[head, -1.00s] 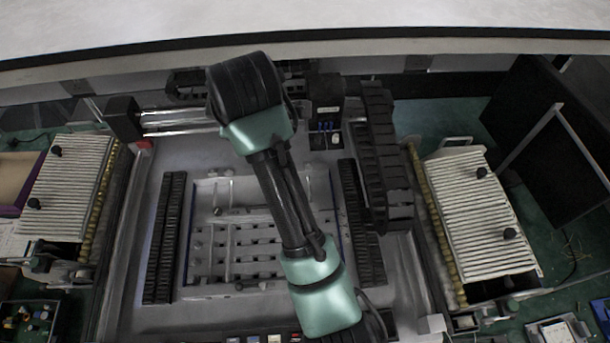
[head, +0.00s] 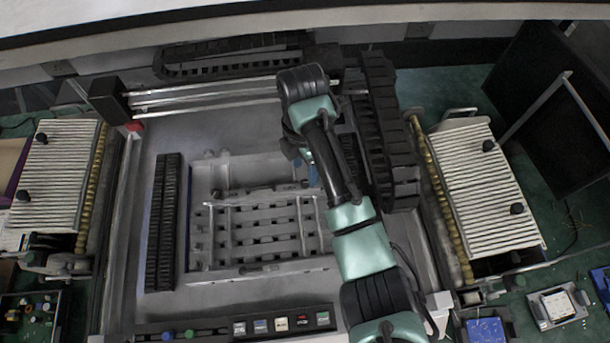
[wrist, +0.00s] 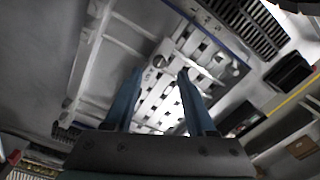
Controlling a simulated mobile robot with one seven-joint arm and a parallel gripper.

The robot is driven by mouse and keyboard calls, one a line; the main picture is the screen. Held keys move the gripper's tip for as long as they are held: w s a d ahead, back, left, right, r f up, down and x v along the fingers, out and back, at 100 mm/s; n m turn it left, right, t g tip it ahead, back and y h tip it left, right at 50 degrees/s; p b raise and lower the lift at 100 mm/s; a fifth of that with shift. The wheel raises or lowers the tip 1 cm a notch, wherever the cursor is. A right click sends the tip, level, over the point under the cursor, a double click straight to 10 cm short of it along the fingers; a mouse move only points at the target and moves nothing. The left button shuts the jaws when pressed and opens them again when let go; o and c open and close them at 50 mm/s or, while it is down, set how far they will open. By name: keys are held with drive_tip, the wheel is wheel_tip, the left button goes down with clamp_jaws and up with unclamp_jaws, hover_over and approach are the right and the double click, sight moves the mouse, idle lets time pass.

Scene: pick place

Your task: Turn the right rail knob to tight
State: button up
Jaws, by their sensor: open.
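My gripper (wrist: 160,74) is open in the wrist view, its two blue fingers apart with nothing between them. They point at the pale slotted plate (wrist: 165,105) of the fixture. A small round grey knob (wrist: 241,66) sits on the fixture to the right of the fingers, apart from them; I cannot tell for sure that it is the right rail knob. In the head view my arm covers the right side of the slotted fixture (head: 262,270), and only bits of blue show beside the arm. No turn setting is readable.
A black cable chain (head: 388,130) stands right of my arm. Ribbed panels with black knobs lie at the left (head: 58,170) and right (head: 480,190). A front button strip (head: 260,325) carries a green and a blue knob. The fixture's left side is clear.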

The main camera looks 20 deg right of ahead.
sight(305, 182)
drive_tip(key=shift+f, duration=2.35)
clamp_jaws()
